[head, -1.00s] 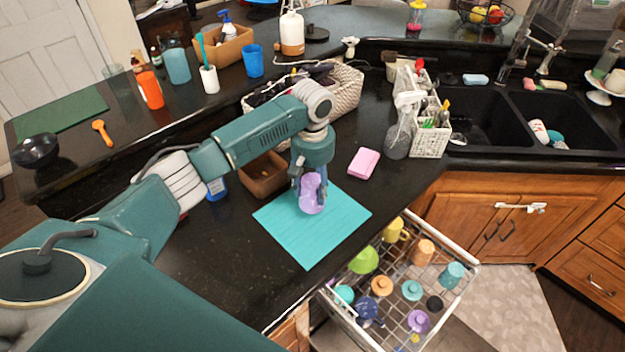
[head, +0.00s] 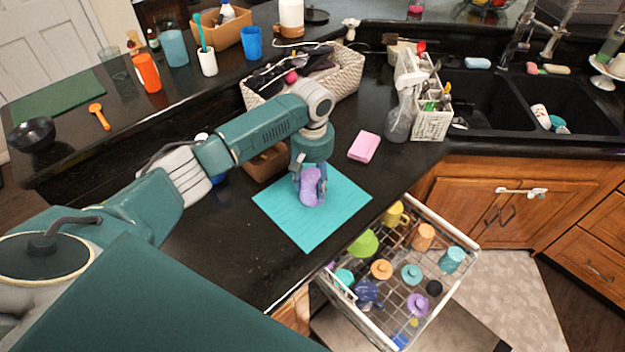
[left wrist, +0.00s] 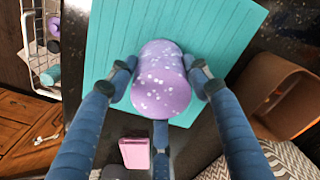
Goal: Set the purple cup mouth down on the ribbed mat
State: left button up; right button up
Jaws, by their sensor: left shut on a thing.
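The purple cup (head: 310,187) has pale speckles and is over the ribbed mat, held in my left gripper (head: 309,178). A closed, rounded end faces that camera, so the mouth seems to point away from the wrist, toward the mat. The turquoise ribbed mat (head: 337,211) lies flat on the black counter. I cannot tell whether the cup's lower rim touches it. My right gripper is not in view.
A pink sponge (head: 364,146) lies behind the mat. A brown box (head: 264,166) stands left of the mat's back corner. An open dishwasher rack (head: 450,232) with several cups is at the front right. The mat around the cup is clear.

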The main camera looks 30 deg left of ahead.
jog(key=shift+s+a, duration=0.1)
pick_arm(q)
jog(key=o, duration=1.2)
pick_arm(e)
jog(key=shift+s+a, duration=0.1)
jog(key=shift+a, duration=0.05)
pick_arm(q)
notch_tip(320, 180, up, 12)
